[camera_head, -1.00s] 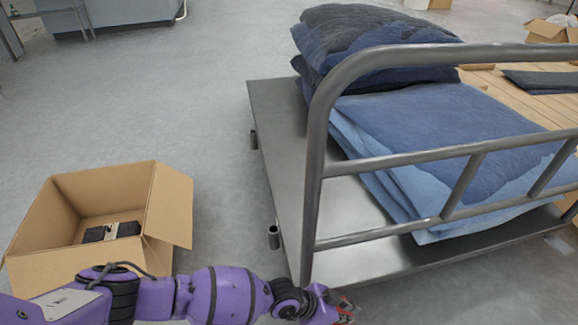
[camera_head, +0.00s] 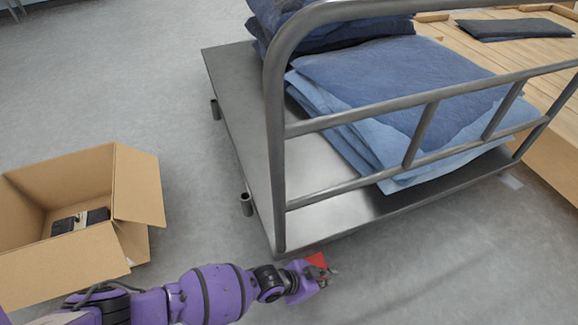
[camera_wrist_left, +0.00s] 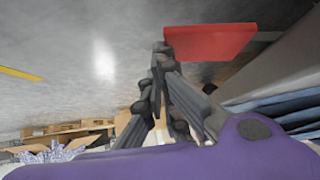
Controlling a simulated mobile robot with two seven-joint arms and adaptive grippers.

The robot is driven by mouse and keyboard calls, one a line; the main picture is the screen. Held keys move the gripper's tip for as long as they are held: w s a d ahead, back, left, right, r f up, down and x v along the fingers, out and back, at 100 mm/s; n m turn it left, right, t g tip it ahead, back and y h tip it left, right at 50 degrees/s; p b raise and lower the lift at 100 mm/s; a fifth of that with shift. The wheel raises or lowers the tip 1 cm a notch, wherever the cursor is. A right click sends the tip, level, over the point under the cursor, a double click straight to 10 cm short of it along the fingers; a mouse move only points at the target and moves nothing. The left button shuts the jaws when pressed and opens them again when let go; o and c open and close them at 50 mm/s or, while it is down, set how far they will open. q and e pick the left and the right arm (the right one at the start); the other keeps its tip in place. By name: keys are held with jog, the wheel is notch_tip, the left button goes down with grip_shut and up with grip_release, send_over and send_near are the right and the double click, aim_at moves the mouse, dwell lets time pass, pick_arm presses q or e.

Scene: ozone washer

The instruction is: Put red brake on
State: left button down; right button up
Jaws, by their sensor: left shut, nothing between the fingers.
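The red brake (camera_head: 316,260) is a small flat red piece low at the near edge of the metal cart (camera_head: 230,88), partly hidden behind my gripper. In the left wrist view it is a red block (camera_wrist_left: 212,42) at the top, just beyond the fingertips. My left gripper (camera_head: 328,276) is shut and empty, right at the brake. It also shows in the left wrist view (camera_wrist_left: 160,58), its tips overlapping the brake's left end. I cannot tell whether they touch it. My right gripper is not in view.
The cart has a grey tube rail (camera_head: 277,150) and carries folded blue cloths (camera_head: 400,85). An open cardboard box (camera_head: 135,190) stands on the floor at left. A wooden pallet (camera_head: 470,62) is behind at right. The floor right of my gripper is clear.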

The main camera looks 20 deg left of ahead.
pick_arm(q)
jog(key=s+a+r+p, duration=0.4)
jog(key=s+r+p, duration=0.2)
jog(key=r+p, duration=0.2)
notch_tip(320, 180, up, 3)
jog(key=shift+a+f, duration=0.1)
jog(key=shift+a, duration=0.05)
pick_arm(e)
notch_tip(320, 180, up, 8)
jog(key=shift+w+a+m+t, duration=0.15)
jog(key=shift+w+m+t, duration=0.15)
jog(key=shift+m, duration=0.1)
pick_arm(q)
jog(key=shift+a, duration=0.1)
